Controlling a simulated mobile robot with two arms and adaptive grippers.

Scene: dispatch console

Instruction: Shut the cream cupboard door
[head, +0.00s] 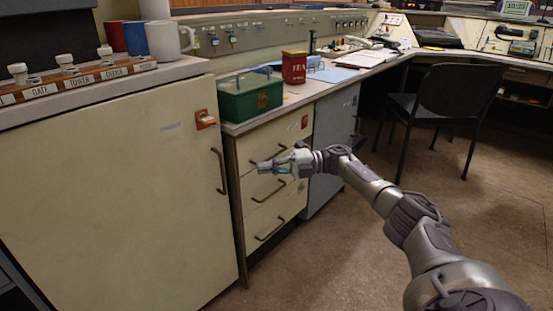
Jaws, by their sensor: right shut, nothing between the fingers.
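The cream cupboard door (120,205) fills the lower left of the head view, under a grey worktop. It has a dark bar handle (219,172) near its right edge and an orange catch (206,119) above that. The door looks close to its frame; I cannot tell whether a small gap is left. My right gripper (262,166) is shut and empty, in front of the cream drawers, to the right of the door handle and apart from it. Its fingers point left. My left gripper is out of view.
Cream drawers (280,221) with bar handles stand right of the door. A green box (250,98) and a red tin (294,68) sit on the counter above. Mugs (168,40) stand on the left worktop. A black chair (445,110) stands at the right; the floor before it is clear.

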